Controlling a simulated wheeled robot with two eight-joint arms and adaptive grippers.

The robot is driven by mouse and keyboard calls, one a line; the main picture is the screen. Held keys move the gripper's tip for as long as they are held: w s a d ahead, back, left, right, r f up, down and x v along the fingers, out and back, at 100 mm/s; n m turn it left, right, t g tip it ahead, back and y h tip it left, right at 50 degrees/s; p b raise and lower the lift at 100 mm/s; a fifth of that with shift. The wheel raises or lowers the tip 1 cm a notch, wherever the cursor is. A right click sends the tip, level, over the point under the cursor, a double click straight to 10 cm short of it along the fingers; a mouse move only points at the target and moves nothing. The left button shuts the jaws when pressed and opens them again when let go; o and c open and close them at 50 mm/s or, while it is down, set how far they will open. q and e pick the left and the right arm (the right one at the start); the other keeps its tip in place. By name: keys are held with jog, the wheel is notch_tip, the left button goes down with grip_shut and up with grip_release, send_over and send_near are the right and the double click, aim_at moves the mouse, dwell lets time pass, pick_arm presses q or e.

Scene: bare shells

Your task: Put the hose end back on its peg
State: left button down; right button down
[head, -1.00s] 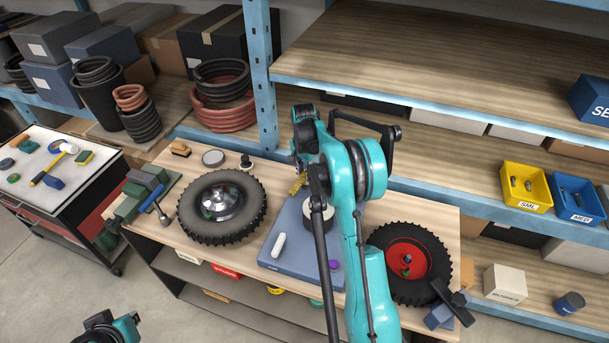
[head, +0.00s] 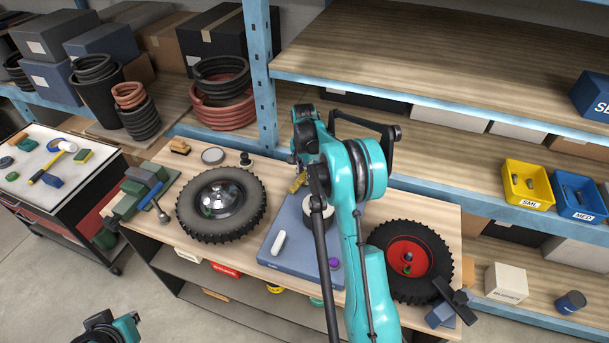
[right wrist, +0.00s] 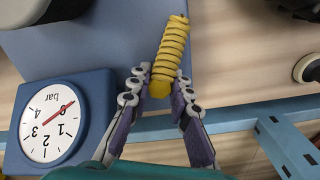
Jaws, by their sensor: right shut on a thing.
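My right gripper (right wrist: 160,88) is shut on the yellow coiled hose end (right wrist: 168,52), seen in the right wrist view between its two fingers. In the head view my teal right arm covers most of the gripper, and a bit of the yellow hose (head: 299,181) shows at its left, over the far end of a blue-grey slab (head: 290,252). A blue gauge (right wrist: 93,105) with a white dial lies left of the gripper in the right wrist view. I cannot make out the peg. At the bottom left, part of my left arm's end (head: 108,330) shows; its jaws are unclear.
A black tyre (head: 248,190) lies left of the slab, and a red-hubbed tyre (head: 440,255) lies right. A small black knob (head: 245,160) stands behind the left tyre. A blue shelf post (head: 262,80) rises behind the bench. A tool cart (head: 95,150) stands at left.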

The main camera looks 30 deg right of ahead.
jog(key=shift+f, duration=0.25)
jog(key=c, duration=0.7)
grip_release()
jog(key=shift+r, duration=0.2)
jog(key=shift+r+p, duration=0.6)
jog(key=shift+r, duration=0.75)
jog(key=shift+r+p, duration=1.9)
jog(key=shift+r, duration=1.65)
